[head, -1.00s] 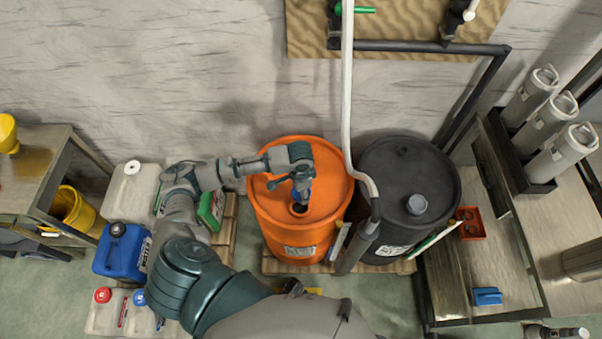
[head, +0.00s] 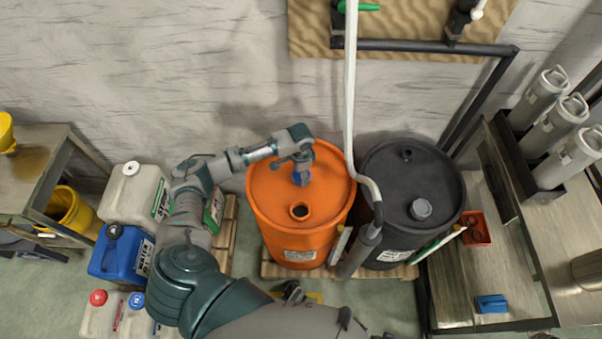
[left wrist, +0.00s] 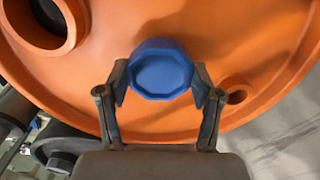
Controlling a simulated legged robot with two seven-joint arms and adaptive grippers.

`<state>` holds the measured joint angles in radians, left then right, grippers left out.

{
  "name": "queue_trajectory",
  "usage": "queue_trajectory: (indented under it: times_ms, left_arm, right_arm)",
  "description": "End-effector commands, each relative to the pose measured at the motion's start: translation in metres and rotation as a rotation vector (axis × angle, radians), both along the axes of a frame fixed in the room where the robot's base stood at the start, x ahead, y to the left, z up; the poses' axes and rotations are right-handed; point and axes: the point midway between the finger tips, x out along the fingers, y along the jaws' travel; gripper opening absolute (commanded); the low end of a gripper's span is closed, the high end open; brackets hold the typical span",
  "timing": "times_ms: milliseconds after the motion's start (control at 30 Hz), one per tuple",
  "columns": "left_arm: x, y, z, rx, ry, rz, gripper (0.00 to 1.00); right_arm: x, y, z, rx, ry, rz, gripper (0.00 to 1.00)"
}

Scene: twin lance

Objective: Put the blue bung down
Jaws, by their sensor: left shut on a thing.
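The blue bung (left wrist: 160,70) is between the two fingers of my left gripper (left wrist: 160,88) in the left wrist view, and the fingers are shut on it. In the head view my left gripper (head: 302,165) is over the far part of the orange drum (head: 275,205), with the blue bung (head: 301,178) below it. I cannot tell whether the bung touches the drum top. The drum's large bung hole (head: 300,212) is open, nearer than the bung; it also shows at the upper left of the left wrist view (left wrist: 42,22). My right gripper is not in view.
A black drum (head: 390,185) with a grey cap (head: 420,209) stands to the right. A white pipe (head: 349,100) rises between the drums. Jugs, including a blue one (head: 120,252), stand at the left. A bench (head: 455,285) with an orange tray (head: 476,228) is at the right.

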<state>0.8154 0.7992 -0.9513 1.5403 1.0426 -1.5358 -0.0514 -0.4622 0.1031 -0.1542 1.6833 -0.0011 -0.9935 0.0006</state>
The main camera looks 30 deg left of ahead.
Motion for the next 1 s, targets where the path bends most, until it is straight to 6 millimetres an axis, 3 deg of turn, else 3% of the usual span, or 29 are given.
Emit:
queue_trajectory:
  times_ms: [67,100,167,200,567,633,1000]
  left_arm:
    - [0.000,0.000,-0.001,0.000,0.000,0.000,0.39]
    - [0.000,0.000,-0.001,0.000,0.000,0.000,0.73]
    - [0.000,0.000,-0.001,0.000,0.000,0.000,0.88]
    - [0.000,0.000,-0.001,0.000,0.000,0.000,0.91]
    - [0.000,-0.001,0.003,0.001,-0.001,0.000,0.91]
    - [0.001,-0.001,0.011,0.000,-0.002,0.000,0.91]
    - [0.001,0.000,0.090,-0.002,-0.004,0.000,0.91]
  right_arm:
    - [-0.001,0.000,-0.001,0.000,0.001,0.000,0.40]
    - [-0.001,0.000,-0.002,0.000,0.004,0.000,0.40]
    - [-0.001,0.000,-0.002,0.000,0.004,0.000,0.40]
    - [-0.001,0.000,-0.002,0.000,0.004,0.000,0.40]
    - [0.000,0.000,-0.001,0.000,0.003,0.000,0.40]
    - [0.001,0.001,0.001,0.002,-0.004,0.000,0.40]
    - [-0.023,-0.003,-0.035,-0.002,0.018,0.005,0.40]
